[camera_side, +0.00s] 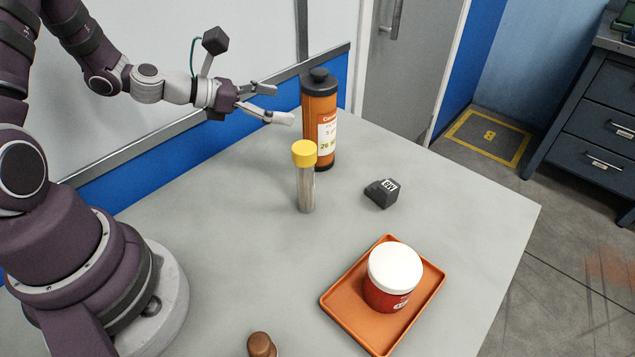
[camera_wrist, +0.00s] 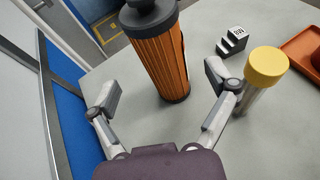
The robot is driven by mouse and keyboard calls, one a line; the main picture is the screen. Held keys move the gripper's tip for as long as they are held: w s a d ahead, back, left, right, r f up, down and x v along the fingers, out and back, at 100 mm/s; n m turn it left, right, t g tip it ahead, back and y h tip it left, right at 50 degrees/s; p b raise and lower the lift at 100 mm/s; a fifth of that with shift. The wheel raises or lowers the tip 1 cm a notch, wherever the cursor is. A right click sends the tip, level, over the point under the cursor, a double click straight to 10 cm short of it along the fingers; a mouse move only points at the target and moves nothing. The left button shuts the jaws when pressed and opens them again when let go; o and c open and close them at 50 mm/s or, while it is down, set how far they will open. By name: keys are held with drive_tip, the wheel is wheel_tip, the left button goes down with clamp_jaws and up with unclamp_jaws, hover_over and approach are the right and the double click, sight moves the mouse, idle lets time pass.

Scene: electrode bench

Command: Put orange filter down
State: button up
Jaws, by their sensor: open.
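The orange filter (camera_side: 317,133) is a ribbed orange cylinder with a dark cap, a dark base and a white label. It stands upright on the grey table near the back edge. In the wrist view the filter (camera_wrist: 160,58) rises just beyond and between my fingers. My gripper (camera_side: 284,104) is open and empty, to the left of the filter's upper half in the side view. In the wrist view my gripper (camera_wrist: 163,88) has its fingers spread wide, and the filter appears clear of both.
A yellow-capped clear tube (camera_side: 306,185) stands in front of the filter, close to my right finger in the wrist view. A small black block (camera_side: 382,194) is nearby. A red jar (camera_side: 388,292) stands on an orange tray (camera_side: 339,309). A brown object (camera_side: 261,345) is at the front.

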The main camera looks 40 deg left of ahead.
drive_tip(key=s+d+r+m+g+y, duration=0.1)
drive_tip(key=s+m, duration=0.4)
drive_tip(key=m, duration=0.5)
drive_tip(key=s+d+r+m+g+y, duration=0.1)
drive_tip(key=s+r+m+g+y, duration=0.2)
drive_tip(key=m, duration=0.7)
drive_tip(key=s+d+r+m+g+y, duration=0.1)
drive_tip(key=s+r+m+g+y, duration=0.1)
drive_tip(key=s+r+m, duration=0.3)
drive_tip(key=s+m, duration=0.3)
drive_tip(key=m, duration=0.2)
drive_tip(key=shift+s+d+m, duration=0.15)
drive_tip(key=shift+d+m, duration=0.1)
drive_tip(key=shift+m, duration=0.05)
